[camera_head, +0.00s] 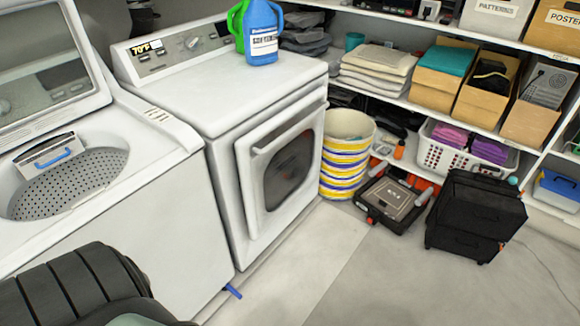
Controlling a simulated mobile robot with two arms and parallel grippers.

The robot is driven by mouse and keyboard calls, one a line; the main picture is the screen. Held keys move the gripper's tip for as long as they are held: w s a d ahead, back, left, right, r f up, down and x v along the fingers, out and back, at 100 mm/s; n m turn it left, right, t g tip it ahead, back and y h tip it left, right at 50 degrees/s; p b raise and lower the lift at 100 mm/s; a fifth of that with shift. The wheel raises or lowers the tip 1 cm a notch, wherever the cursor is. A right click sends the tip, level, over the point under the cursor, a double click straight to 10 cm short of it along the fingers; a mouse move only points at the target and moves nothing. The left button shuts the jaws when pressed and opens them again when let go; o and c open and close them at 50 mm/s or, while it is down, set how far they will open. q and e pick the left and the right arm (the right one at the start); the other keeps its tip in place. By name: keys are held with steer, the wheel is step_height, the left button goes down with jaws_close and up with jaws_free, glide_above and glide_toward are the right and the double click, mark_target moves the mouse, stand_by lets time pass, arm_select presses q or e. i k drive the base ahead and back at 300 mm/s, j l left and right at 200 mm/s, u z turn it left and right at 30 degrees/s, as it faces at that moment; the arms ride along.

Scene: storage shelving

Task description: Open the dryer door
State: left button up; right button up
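The white dryer (225,85) stands left of centre, with its control panel at the back of its top. Its door (252,200) is on the front face, a white frame around a dark oval window. A long white handle bar runs along the door's upper edge. The door looks shut or nearly so; I cannot tell whether there is a small gap. Neither of my grippers is in view, and nothing of mine touches the door.
A blue jug (262,35) stands on the dryer. An open top-loading washer (160,200) is at left. A striped basket (347,150), a black case (392,200) and a black drawer unit (475,215) stand to the right. The floor (370,285) before the dryer is mostly clear.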

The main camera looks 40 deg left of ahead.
mark_target(278, 161)
steer(key=u, duration=0.8)
steer(key=i+l+u, duration=0.2)
steer(key=u, duration=0.25)
steer(key=i+l+u, duration=0.15)
steer(key=u, duration=0.35)
steer(key=l+u, duration=0.45)
steer(key=i+l+u, duration=0.1)
steer(key=l+u, duration=0.25)
steer(key=u, duration=0.15)
